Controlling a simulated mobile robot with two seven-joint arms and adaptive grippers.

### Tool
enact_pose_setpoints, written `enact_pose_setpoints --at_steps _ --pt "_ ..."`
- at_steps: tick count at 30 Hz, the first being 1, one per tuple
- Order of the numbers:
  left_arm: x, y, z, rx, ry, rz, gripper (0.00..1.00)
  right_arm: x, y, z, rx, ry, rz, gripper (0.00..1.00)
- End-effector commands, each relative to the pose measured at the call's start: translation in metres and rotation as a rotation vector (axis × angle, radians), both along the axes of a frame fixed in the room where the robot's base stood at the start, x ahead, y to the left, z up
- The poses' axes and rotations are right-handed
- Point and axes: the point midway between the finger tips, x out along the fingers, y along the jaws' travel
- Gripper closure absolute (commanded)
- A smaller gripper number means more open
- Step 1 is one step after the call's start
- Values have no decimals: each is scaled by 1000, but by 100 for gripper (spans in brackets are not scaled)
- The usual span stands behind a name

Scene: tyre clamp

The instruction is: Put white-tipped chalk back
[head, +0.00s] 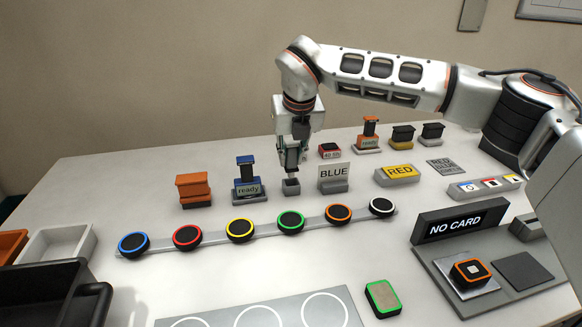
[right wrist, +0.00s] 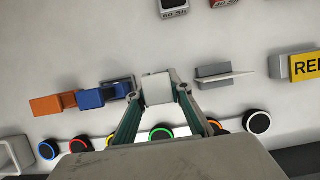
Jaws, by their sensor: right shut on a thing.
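My right gripper (head: 290,168) points down over the table, its fingertips at a small pale grey block (head: 291,186). In the right wrist view the gripper (right wrist: 158,86) has a finger on each side of this pale block (right wrist: 157,90) and is shut on it. The block looks low, at or just above the table; contact with the table is unclear. I cannot make out a separate white-tipped chalk. A white-ringed black disc (head: 381,206) lies at the right end of the rail. My left gripper is not in view.
A rail (head: 262,230) with several ringed discs lies in front. A NO CARD display (head: 459,226) stands at the right.

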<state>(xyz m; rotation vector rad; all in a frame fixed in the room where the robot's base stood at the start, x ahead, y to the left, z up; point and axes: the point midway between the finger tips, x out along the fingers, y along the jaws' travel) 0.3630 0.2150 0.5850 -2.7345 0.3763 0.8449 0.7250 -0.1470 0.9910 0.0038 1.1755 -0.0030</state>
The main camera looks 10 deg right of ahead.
Motion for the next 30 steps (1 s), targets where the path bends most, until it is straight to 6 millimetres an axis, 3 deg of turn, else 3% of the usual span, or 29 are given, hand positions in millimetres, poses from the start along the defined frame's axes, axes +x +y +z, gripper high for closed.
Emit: enact_pose_setpoints --at_steps 1,6,23,24,25,30 --pt "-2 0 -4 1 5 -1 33 -1 0 -12 0 6 1 98" --pt "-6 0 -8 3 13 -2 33 0 0 -33 0 4 1 98" --pt "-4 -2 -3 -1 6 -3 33 0 0 -39 0 0 0 98" --pt "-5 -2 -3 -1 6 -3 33 0 0 -39 0 0 0 73" --pt "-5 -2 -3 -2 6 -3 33 0 0 -39 0 1 0 65" --pt "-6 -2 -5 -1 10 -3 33 0 0 -40 0 1 0 63"
